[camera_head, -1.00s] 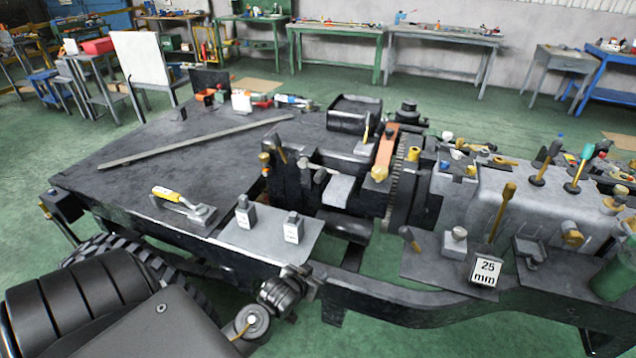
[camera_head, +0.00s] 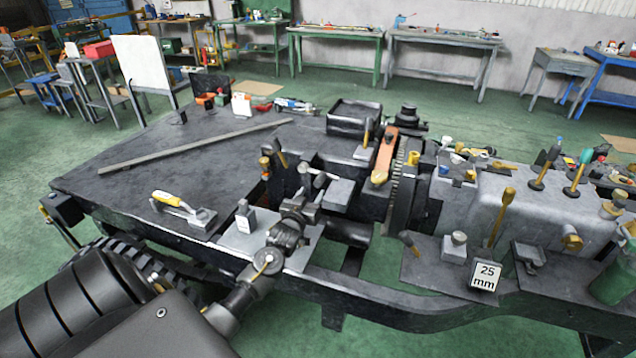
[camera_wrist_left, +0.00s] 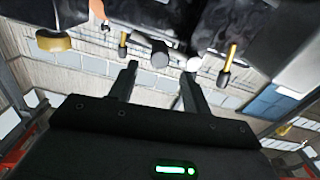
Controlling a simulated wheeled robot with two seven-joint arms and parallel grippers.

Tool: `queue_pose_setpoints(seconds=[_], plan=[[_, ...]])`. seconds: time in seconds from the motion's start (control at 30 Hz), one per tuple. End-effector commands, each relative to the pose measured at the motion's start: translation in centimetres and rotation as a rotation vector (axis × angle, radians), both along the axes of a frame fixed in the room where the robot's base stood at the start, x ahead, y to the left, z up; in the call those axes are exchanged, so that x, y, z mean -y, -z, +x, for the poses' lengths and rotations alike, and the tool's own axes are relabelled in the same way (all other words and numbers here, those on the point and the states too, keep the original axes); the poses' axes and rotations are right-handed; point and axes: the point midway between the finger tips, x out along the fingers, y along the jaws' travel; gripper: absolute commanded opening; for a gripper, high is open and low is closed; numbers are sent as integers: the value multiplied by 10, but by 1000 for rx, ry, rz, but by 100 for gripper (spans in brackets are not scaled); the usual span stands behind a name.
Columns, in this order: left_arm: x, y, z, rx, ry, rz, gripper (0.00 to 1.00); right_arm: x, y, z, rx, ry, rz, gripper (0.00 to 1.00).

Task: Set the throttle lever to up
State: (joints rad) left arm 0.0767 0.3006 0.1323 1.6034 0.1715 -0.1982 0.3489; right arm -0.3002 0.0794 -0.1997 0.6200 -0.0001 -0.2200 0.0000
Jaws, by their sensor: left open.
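No lever has a readable throttle label, so I cannot tell for sure which is the throttle lever. A short lever with a pale knob (camera_head: 319,179) sticks out of the dark block near my left gripper (camera_head: 308,205). In the left wrist view my left gripper (camera_wrist_left: 157,74) is open and empty. A dark round end (camera_wrist_left: 159,56) shows beyond the gap between its fingers, and a white knob (camera_wrist_left: 194,64) shows just beyond the right finger. Whether the fingers touch either is not clear. My right gripper is out of view.
A yellow-topped lever (camera_head: 503,210) and a 25 mm block (camera_head: 485,276) stand at right. A teal-topped lever (camera_head: 578,172) is farther right. A yellow-handled clamp (camera_head: 183,208) and a grey labelled block (camera_head: 245,217) are at left.

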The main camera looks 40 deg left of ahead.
Motion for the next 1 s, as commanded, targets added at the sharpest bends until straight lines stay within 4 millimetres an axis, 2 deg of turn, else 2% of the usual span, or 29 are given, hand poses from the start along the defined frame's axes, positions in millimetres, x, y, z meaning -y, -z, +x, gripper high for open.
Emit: queue_pose_setpoints(seconds=[0.1,0.33,0.5,0.77,0.8,1.0], plan=[[-9,-2,23,1,-1,0,49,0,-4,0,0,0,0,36],[-19,-1,54,-1,-1,1,49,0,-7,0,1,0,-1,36],[-22,0,63,-1,0,1,49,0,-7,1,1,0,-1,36],[-22,0,64,-1,0,1,49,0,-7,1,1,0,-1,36],[-22,0,64,-1,0,1,47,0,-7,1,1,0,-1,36],[-22,0,64,-1,0,1,21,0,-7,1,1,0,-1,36]])
